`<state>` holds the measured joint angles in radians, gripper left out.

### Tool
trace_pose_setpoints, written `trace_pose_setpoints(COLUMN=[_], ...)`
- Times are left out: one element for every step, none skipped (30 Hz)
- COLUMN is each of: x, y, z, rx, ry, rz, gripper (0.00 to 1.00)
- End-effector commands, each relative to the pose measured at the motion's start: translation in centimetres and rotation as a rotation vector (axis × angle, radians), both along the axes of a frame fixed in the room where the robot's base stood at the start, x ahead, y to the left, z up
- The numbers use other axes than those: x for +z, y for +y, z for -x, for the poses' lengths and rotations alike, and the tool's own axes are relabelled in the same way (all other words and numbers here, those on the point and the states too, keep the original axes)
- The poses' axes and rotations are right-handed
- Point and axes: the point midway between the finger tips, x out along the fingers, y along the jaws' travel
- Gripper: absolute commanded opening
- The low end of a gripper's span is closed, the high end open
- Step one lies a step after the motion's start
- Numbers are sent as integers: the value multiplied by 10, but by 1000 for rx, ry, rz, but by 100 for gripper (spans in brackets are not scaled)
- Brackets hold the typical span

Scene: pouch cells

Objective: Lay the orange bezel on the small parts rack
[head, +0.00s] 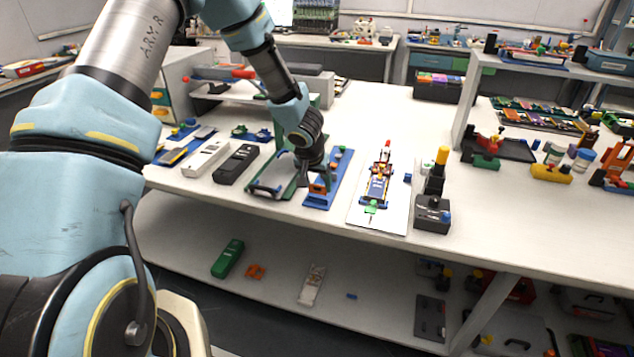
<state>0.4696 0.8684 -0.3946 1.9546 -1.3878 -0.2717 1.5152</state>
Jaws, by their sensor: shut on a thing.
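My gripper (309,171) points down over the workbench, between a green fixture (262,189) and a long blue fixture (338,170). It is shut on the orange bezel (319,187), a small orange piece showing just below the dark fingers. The bezel is at the near part of the blue fixture; whether it touches the fixture cannot be told. The fingers hide part of the bezel. I cannot tell for sure which thing is the small parts rack.
A white sheet (357,212) with a colourful assembly lies to the right, beside a black device (432,216). Black and white handheld devices lie to the left. The lower shelf (200,222) holds a green case (228,258) and another orange piece (256,271). Some benchtop behind is bare.

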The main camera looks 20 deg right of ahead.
Motion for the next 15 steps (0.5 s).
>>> trace_pose_setpoints(x=[0,0,-1,-1,-2,-3,-4,-4,-5,-6,-7,-8,-9,-9,-10], y=[0,0,0,0,0,0,0,0,0,0,0,0,0,0,0], z=[0,0,0,0,0,0,0,0,0,0,0,0,0,0,0], rx=[0,0,0,0,0,0,0,0,0,0,0,0,0,0,0], ry=[0,0,0,0,0,0,0,0,0,0,0,0,-1,-1,0], rz=[0,0,0,0,0,0,0,0,0,0,0,0,-1,-1,-1], gripper=[0,0,0,0,0,0,0,0,0,0,0,0,0,0,0])
